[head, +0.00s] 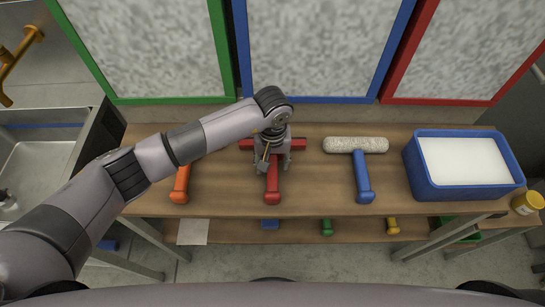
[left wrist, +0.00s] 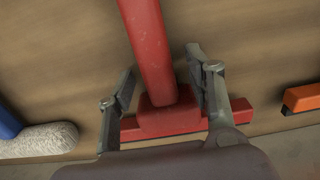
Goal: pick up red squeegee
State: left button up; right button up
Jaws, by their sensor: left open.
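The red squeegee (head: 273,189) lies on the wooden table in the head view, its handle toward me and its crossbar toward the back. My left gripper (head: 272,168) is above it and hides the middle of the tool. In the left wrist view the red squeegee (left wrist: 152,55) runs between the two open fingers of my left gripper (left wrist: 160,92), with its crossbar close to the palm side. The fingers stand on either side of the handle, and I cannot tell whether they touch it. My right gripper is not in view.
An orange-handled tool (head: 181,184) lies left of the squeegee, close by. A blue-handled roller (head: 361,175) lies to the right. A blue tub (head: 412,180) with white contents stands at the right end. A sink (head: 35,165) is at the left. Framed panels stand behind the table.

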pick_arm(q)
jog(key=shift+c, duration=0.3)
grip_shut()
dwell(0.3)
